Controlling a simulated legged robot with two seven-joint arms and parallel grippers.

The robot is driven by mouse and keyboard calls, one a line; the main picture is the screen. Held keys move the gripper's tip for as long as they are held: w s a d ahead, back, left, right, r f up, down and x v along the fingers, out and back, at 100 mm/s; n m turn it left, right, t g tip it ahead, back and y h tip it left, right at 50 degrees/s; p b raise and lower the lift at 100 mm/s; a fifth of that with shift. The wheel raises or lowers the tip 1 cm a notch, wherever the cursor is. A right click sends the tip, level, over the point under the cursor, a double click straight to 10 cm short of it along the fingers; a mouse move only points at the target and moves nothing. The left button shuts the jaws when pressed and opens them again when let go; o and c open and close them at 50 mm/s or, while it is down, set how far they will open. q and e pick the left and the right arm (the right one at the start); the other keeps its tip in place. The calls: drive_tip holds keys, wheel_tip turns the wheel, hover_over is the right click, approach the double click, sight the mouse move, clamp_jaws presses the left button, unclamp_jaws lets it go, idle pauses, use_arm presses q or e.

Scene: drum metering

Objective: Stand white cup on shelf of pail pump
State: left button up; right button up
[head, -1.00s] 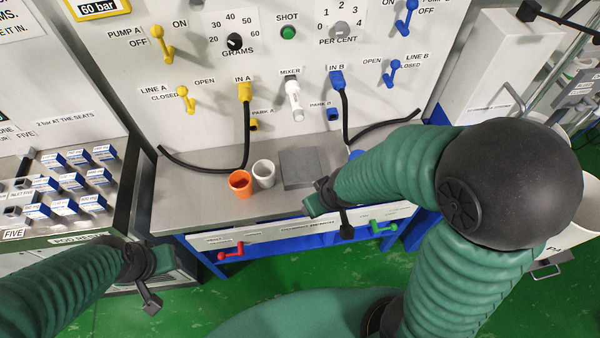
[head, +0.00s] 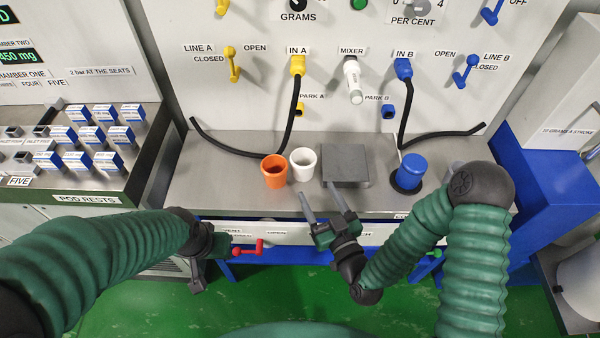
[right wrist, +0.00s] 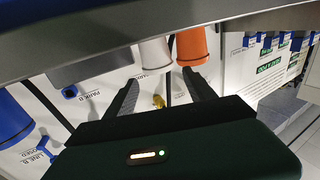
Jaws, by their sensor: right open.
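The white cup (head: 303,166) stands upright on the grey bench, just right of the orange cup (head: 274,172). My right gripper (head: 320,190) is open and empty in front of the bench, its fingers pointing toward the white cup without touching it. In the right wrist view the white cup (right wrist: 155,53) shows beyond the open fingers (right wrist: 160,76), beside the orange cup (right wrist: 192,48). My left gripper (head: 198,272) hangs low at the left, away from the cups; its jaw state is unclear. At the right stands a white housing (head: 562,105) labelled with grams a stroke, above blue surfaces (head: 545,185).
A grey block (head: 345,165) sits right of the white cup, then a blue lidded cylinder (head: 409,172) on a black base. Black hoses (head: 240,150) lie along the panel's foot. Red (head: 248,248) and green handles are below the bench front. A pail (head: 580,290) is lower right.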

sight(307, 170)
drive_tip(key=w, duration=0.5)
drive_tip(key=shift+w+a, duration=0.15)
drive_tip(key=shift+a, duration=0.2)
drive_tip(key=x, duration=0.4)
drive_tip(key=shift+a+f, duration=0.2)
drive_tip(key=shift+a, duration=0.1)
drive_tip(key=shift+w+a, duration=0.25)
drive_tip(key=shift+a, duration=0.1)
drive_tip(key=shift+d, duration=0.35)
drive_tip(key=c, duration=1.1)
drive_tip(key=shift+a, duration=0.15)
